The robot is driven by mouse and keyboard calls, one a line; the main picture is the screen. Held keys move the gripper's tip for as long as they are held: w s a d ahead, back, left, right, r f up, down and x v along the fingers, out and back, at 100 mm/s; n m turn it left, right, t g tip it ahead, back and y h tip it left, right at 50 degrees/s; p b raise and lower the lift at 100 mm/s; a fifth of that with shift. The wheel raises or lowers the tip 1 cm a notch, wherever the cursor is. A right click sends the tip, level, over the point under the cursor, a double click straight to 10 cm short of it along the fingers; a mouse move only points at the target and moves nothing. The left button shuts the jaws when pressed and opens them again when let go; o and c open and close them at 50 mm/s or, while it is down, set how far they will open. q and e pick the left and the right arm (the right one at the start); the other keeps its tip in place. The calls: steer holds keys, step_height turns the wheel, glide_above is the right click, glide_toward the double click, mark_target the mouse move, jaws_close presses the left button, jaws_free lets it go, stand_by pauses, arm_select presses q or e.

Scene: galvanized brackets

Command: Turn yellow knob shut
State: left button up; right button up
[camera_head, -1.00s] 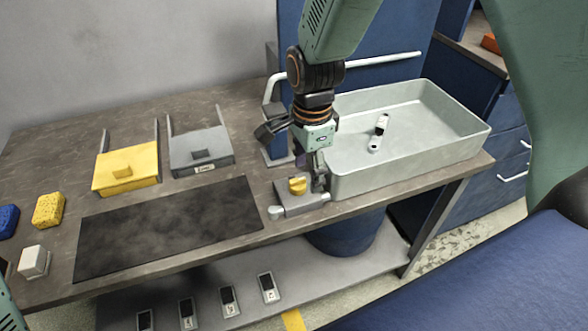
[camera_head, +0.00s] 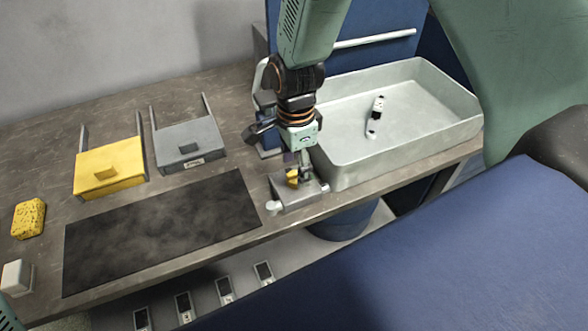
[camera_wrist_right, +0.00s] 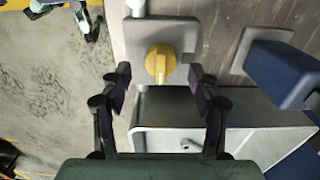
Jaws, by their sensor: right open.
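The yellow knob (camera_head: 292,178) sits on a grey valve block (camera_head: 302,196) at the table's front edge, left of the sink. In the right wrist view the knob (camera_wrist_right: 160,64) shows whole, with a raised grip bar running up and down the picture. My right gripper (camera_head: 298,166) is pointed down over the block and partly covers the knob in the head view. In the right wrist view its fingers (camera_wrist_right: 160,80) are open, one on each side of the knob, with gaps. Green and black parts, apparently my left gripper (camera_wrist_right: 78,14), show at that view's top left, cut off.
A pale sink (camera_head: 345,172) stands right of the block, holding a small white and black item (camera_head: 375,115). A dark mat (camera_head: 160,230), yellow box (camera_head: 108,170), grey box (camera_head: 188,146) and yellow sponge (camera_head: 28,218) lie left. A blue post (camera_wrist_right: 285,75) stands near the block.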

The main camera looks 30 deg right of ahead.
mark_target(295, 177)
steer(key=shift+d+f, duration=0.15)
steer(key=shift+f, duration=1)
steer(key=shift+a, duration=0.2)
steer(key=shift+d, duration=0.15)
steer(key=c, duration=1.2)
